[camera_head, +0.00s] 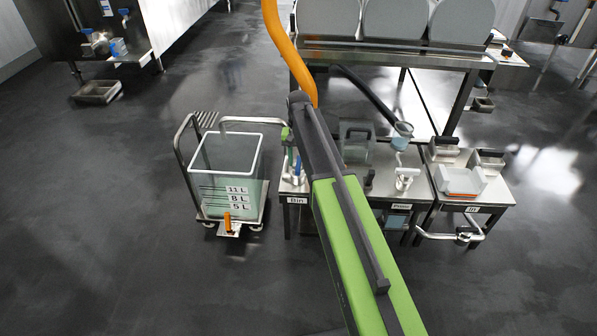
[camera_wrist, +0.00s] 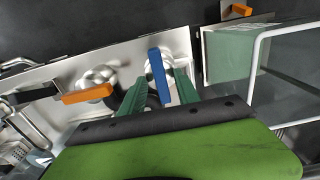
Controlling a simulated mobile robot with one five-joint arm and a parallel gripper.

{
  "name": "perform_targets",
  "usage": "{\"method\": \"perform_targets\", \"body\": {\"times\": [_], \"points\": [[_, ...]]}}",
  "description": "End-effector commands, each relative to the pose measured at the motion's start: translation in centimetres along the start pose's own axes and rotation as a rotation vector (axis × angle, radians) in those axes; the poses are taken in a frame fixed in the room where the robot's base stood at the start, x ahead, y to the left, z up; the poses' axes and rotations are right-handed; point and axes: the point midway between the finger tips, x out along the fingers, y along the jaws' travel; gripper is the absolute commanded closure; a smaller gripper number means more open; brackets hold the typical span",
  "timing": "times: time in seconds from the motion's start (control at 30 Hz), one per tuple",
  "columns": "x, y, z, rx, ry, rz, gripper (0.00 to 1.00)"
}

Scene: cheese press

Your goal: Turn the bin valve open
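A blue valve handle (camera_wrist: 159,75) stands on the metal bench in the wrist view. It also shows in the head view (camera_head: 297,166), above a label reading "Bin" (camera_head: 296,200). My gripper (camera_wrist: 160,77) is open, with one green finger on each side of the blue handle. Small gaps seem to show between the fingers and the handle, and I cannot tell whether either finger touches it. The valve body under the handle is partly hidden by the fingers. In the head view my arm hides most of the gripper.
An orange handle (camera_wrist: 88,93) and a black handle (camera_wrist: 32,94) are left of the gripper. A clear bin (camera_head: 226,160) with litre marks stands on a cart at the bench's left, with an orange handle (camera_head: 228,221) at its base. The floor in front is clear.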

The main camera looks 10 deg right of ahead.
Motion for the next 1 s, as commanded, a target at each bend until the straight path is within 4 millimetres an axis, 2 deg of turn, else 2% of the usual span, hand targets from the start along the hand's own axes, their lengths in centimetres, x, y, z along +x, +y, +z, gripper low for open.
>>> {"method": "perform_targets", "body": {"times": [0.03,0.3,0.6,1.0], "points": [[0.76,0.00,0.00,0.000,0.000,0.000,0.62],[0.55,0.00,0.00,0.000,0.000,0.000,0.62],[0.55,0.01,0.00,0.000,0.000,0.000,1.00],[0.56,0.03,0.01,-0.017,0.000,0.001,1.00]]}}
